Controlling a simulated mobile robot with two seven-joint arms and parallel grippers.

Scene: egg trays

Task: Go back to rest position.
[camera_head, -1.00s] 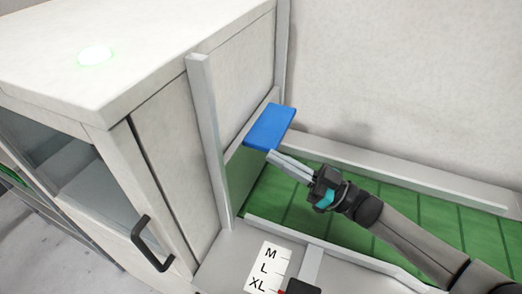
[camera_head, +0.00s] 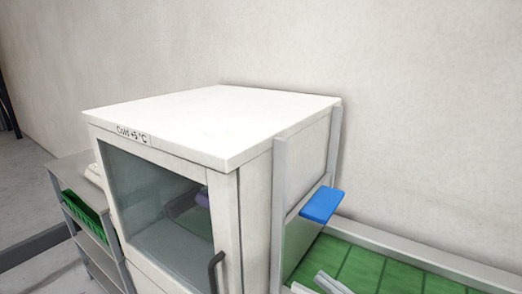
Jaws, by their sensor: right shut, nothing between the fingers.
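Only the grey fingertips of my right gripper (camera_head: 322,278) show, at the bottom edge right of centre. They are shut with nothing between them, and the rest of the gripper is below the picture. They are in front of the green belt (camera_head: 368,268) and below the blue flap (camera_head: 321,205), apart from the flap. My left gripper is not in view.
A white cold cabinet (camera_head: 215,120) labelled "Cold +5 °C" fills the middle, with its glass door (camera_head: 160,205) and dark handle (camera_head: 215,272) in front. A grey post (camera_head: 279,200) stands at its right side. A shelf rack with a green crate (camera_head: 84,213) is at the left.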

